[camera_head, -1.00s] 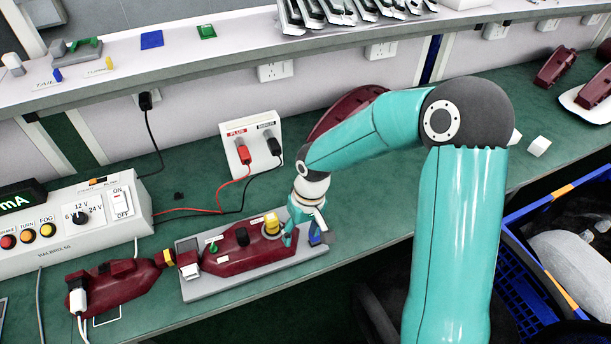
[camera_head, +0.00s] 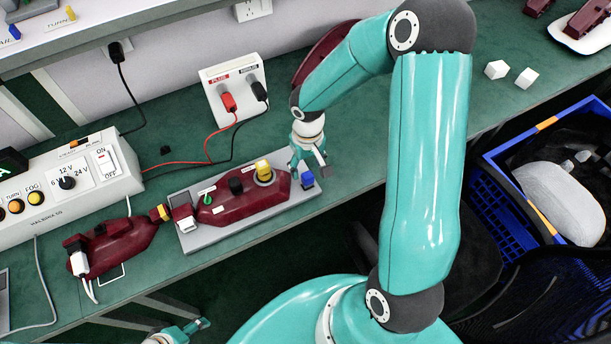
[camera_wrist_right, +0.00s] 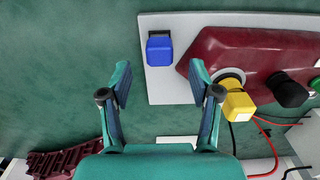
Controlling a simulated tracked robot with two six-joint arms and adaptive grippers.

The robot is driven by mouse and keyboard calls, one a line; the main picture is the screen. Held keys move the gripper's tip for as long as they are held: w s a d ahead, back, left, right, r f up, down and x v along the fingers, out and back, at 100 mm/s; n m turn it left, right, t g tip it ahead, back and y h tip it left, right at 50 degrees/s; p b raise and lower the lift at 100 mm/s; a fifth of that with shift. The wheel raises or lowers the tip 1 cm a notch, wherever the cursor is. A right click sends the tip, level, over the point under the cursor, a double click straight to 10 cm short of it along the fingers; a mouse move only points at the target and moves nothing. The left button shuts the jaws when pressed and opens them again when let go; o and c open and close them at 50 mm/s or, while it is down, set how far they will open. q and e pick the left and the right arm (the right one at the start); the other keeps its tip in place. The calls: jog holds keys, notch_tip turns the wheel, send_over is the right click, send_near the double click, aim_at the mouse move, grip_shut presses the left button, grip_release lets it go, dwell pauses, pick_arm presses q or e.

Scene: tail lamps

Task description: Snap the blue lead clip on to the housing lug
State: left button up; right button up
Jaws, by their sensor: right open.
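The blue lead clip (camera_head: 307,180) sits at the right end of the grey plate (camera_head: 212,238), apart from the dark red housing (camera_head: 232,207). The housing carries green, black and yellow parts on top. I cannot make out which part is the lug. My right gripper (camera_head: 307,165) is open and empty near the clip. In the right wrist view, the blue clip (camera_wrist_right: 159,47) lies beyond the gap between the two fingertips (camera_wrist_right: 160,74), with the housing (camera_wrist_right: 240,58) to its right. My left gripper (camera_head: 190,330) shows partly at the bottom edge; its jaw opening is unclear.
A second red lamp (camera_head: 118,247) with white leads lies left of the plate. The control box (camera_head: 70,185) and the plug panel (camera_head: 234,98) stand behind. Two white blocks (camera_head: 511,73) lie on the bench. A blue crate (camera_head: 510,200) stands at the right.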

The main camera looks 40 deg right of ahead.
aim_at(307, 174)
notch_tip(307, 174, down, 6)
jog(key=shift+r, duration=0.1)
dwell(0.4)
grip_shut()
dwell(0.3)
